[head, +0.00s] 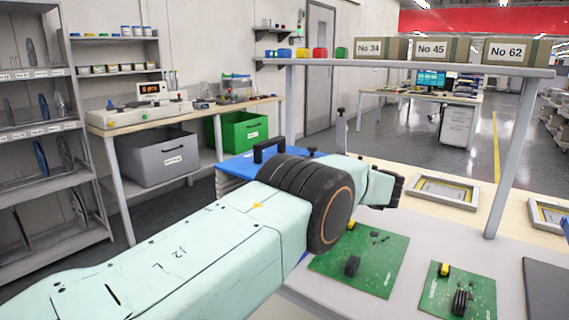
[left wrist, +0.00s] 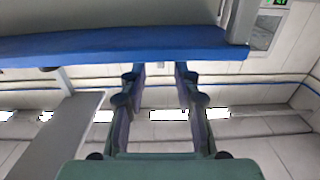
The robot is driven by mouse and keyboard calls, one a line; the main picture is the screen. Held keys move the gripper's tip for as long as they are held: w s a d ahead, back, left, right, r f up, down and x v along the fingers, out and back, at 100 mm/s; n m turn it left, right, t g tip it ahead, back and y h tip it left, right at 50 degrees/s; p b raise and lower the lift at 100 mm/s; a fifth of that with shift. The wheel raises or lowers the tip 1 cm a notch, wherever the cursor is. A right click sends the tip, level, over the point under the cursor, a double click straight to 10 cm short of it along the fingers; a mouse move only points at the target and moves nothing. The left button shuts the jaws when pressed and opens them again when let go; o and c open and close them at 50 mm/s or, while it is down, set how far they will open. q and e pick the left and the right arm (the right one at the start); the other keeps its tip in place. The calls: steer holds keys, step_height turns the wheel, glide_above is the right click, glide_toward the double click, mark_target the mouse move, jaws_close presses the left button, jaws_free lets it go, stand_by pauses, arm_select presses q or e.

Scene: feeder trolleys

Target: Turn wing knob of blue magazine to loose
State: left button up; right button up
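The blue magazine (head: 232,168) stands on the bench behind my left arm in the head view, with a black handle on top. A small dark piece (head: 312,152) shows at its right end; I cannot tell whether it is the wing knob. My arm hides much of the magazine. My left gripper (head: 397,190) is to the right of it. In the left wrist view the fingers of my left gripper (left wrist: 158,78) are apart with nothing between them. A long blue edge (left wrist: 120,44) crosses above the fingertips. My right gripper is not in view.
Green circuit boards (head: 385,255) lie on the bench at the front right. Grey frames (head: 445,190) lie beyond. A raised shelf (head: 420,66) with numbered boxes (head: 432,48) spans the bench, held by a post (head: 515,150). A short grey post (head: 341,135) stands behind my arm.

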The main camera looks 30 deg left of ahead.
arm_select(q)
steer(key=d, duration=0.7)
steer(key=shift+s, duration=0.2)
